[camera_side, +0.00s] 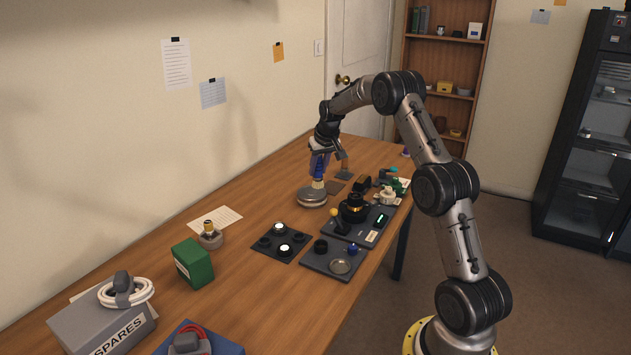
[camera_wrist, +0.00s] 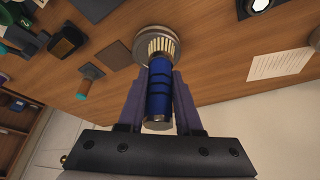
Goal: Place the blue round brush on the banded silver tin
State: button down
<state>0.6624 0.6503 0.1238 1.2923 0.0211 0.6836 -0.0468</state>
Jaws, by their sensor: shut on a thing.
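My gripper (camera_wrist: 158,98) is shut on the blue round brush (camera_wrist: 158,92), which has a blue barrel and pale bristles. In the side view the brush (camera_side: 318,168) hangs upright below my gripper (camera_side: 320,152). The banded silver tin (camera_side: 312,197) is round and low and stands on the table. The bristle end is at the tin's top; I cannot tell whether it touches. In the wrist view the tin (camera_wrist: 157,34) lies just beyond the bristles, which hide part of it.
A dark mat with lens parts (camera_side: 262,244), a grey tray with a glass disc (camera_side: 318,264) and a device board (camera_side: 340,232) lie nearby. A green box (camera_side: 193,263) and a spares box (camera_side: 75,325) are at the near left. Bare table (camera_side: 262,205) lies left of the tin.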

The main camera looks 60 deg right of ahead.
jog(key=shift+x, duration=2.95)
jog(key=shift+f, duration=0.1)
jog(key=c, duration=0.6)
grip_release()
